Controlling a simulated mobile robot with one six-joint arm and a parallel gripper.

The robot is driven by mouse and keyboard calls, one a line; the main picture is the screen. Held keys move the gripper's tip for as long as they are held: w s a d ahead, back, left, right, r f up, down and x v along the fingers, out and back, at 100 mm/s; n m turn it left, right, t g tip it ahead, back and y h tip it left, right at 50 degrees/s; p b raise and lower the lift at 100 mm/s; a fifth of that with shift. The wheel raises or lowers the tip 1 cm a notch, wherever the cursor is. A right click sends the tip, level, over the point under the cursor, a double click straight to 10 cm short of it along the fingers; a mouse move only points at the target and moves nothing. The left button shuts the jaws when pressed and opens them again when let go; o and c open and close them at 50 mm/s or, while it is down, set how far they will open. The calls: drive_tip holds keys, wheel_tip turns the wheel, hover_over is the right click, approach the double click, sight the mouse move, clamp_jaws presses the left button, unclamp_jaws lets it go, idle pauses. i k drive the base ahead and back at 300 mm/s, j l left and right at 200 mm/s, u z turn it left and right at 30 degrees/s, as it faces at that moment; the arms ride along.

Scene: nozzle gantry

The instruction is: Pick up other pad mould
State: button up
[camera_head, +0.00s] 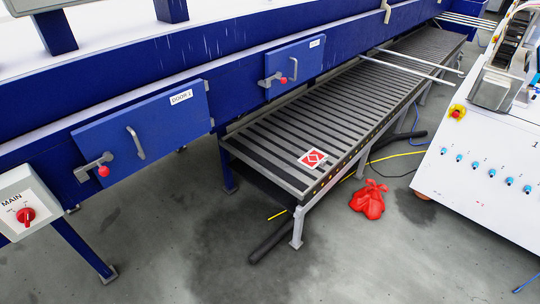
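No object that I can clearly identify as a pad mould is in view. A small red and white square piece with a diamond pattern (313,159) lies at the near end of the roller conveyor (290,125); I cannot tell whether it is a mould or a label. My gripper is not in this view.
A blue gantry frame with two blue doors (146,130) runs along the left. A red bag (368,200) and cables lie on the floor. A white control cabinet (485,150) stands at the right. The grey floor in front (350,265) is clear.

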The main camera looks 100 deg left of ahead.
sight(313, 158)
drive_tip(key=u, duration=3)
drive_tip(key=i+j, duration=0.15)
drive_tip(key=i, duration=0.3)
drive_tip(key=i+j, duration=0.1)
drive_tip(key=i, duration=0.4)
drive_tip(key=i+j, duration=0.15)
drive_tip(key=i, duration=0.3)
drive_tip(key=i+j, duration=0.15)
drive_tip(key=i, duration=0.35)
drive_tip(key=i+j, duration=0.15)
drive_tip(key=i, duration=0.3)
drive_tip(key=l, duration=0.6)
drive_tip(key=i+l+z, duration=0.4)
drive_tip(key=i+l, duration=0.05)
drive_tip(key=i, duration=0.05)
